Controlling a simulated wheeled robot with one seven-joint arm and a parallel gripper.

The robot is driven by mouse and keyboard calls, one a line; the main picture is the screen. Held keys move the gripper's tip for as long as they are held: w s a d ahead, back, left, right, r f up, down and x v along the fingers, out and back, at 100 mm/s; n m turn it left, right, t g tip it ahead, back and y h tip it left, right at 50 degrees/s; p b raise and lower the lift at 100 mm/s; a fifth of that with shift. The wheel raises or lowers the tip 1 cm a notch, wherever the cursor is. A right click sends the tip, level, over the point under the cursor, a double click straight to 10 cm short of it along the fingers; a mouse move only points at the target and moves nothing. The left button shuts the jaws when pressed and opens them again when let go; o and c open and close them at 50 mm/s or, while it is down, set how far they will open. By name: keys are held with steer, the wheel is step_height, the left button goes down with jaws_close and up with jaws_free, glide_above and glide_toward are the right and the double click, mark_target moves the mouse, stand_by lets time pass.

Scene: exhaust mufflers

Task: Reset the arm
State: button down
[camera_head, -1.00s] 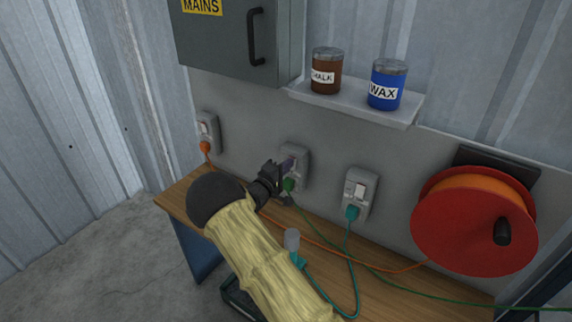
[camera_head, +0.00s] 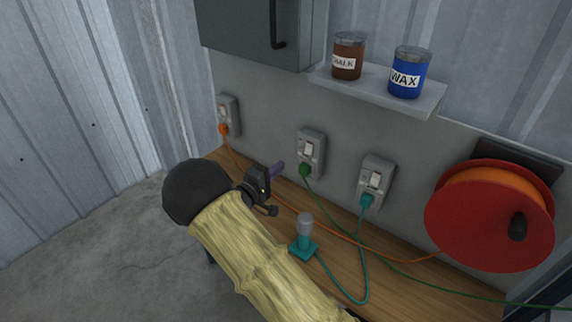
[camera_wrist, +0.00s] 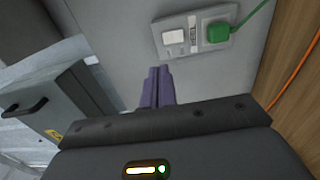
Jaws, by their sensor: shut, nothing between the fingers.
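My gripper (camera_head: 277,170) is left of the middle socket in the head view, its purple fingers together and empty. In the wrist view the fingers (camera_wrist: 155,87) point toward the grey wall panel, apart from the middle socket (camera_wrist: 196,35). That socket (camera_head: 310,150) has a white rocker switch and a green plug (camera_head: 305,170) in it; the green plug also shows in the wrist view (camera_wrist: 218,32). My arm in its yellowish sleeve reaches over the bench from the lower edge.
Left socket (camera_head: 228,113) holds an orange plug; right socket (camera_head: 375,180) holds a teal plug. A teal lamp-like object (camera_head: 304,240) stands on the wooden bench (camera_head: 345,279). A red reel (camera_head: 470,231), shelf (camera_head: 418,102) with two tins, and grey cabinet (camera_head: 240,32) are on the wall.

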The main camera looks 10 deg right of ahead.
steer(key=shift+s+a, duration=0.15)
steer(key=shift+r, duration=0.1)
stand_by(0.3)
steer(key=s+d+r+m+g+y+p, duration=0.1)
steer(key=s+d+m+g+y, duration=0.2)
steer(key=s, duration=0.6)
steer(key=s+d+r+m+g+y+p, duration=0.1)
steer(key=s+y, duration=0.4)
steer(key=s, duration=0.5)
steer(key=s+d+r+m+g+y, duration=0.2)
steer(key=s+d+m+g+y, duration=0.2)
steer(key=s, duration=0.5)
steer(key=shift+s+d+m+g+y+p, duration=0.25)
steer(key=shift+d+m+g+y+p, duration=0.2)
steer(key=shift+g, duration=0.55)
